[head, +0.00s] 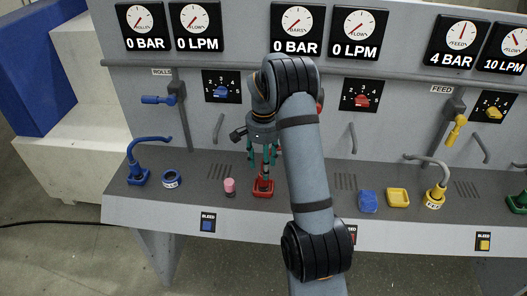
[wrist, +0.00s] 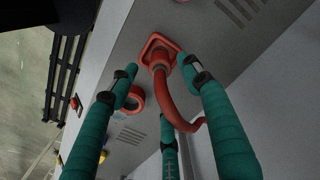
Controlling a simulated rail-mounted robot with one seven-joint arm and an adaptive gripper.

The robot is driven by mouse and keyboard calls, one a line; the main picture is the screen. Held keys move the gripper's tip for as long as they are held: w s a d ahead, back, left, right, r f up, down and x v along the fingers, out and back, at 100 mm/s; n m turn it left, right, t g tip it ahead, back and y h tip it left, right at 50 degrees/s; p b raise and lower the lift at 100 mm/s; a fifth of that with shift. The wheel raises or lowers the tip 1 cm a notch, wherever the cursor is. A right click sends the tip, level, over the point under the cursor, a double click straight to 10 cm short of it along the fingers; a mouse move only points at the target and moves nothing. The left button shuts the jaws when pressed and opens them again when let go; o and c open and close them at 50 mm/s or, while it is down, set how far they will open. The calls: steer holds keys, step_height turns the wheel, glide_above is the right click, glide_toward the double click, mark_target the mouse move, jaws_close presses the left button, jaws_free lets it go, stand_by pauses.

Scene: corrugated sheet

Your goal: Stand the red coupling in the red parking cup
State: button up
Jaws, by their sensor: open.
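The red parking cup (head: 263,191) is a square red holder on the grey console shelf, left of my arm. It also shows in the wrist view (wrist: 147,47). The red coupling (wrist: 158,57) stands in the cup, with a curved red hose (wrist: 175,105) leading away from it. My gripper (head: 264,163) is directly above the cup, pointing down. In the wrist view its teal fingers (wrist: 160,85) are spread around the coupling and hose, with gaps visible. Nothing is gripped. The fingers hide part of the coupling in the head view.
Blue block (head: 368,201), yellow tray (head: 398,197) and yellow coupling (head: 436,193) are at right.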

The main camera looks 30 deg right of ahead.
step_height(320, 180, up, 8)
steer(key=shift+f, duration=0.2)
steer(key=shift+f, duration=0.1)
stand_by(0.3)
step_height(320, 180, down, 12)
steer(key=shift+r, duration=0.15)
steer(key=shift+r+p, duration=0.25)
steer(key=shift+p, duration=0.15)
steer(key=shift+f, duration=0.1)
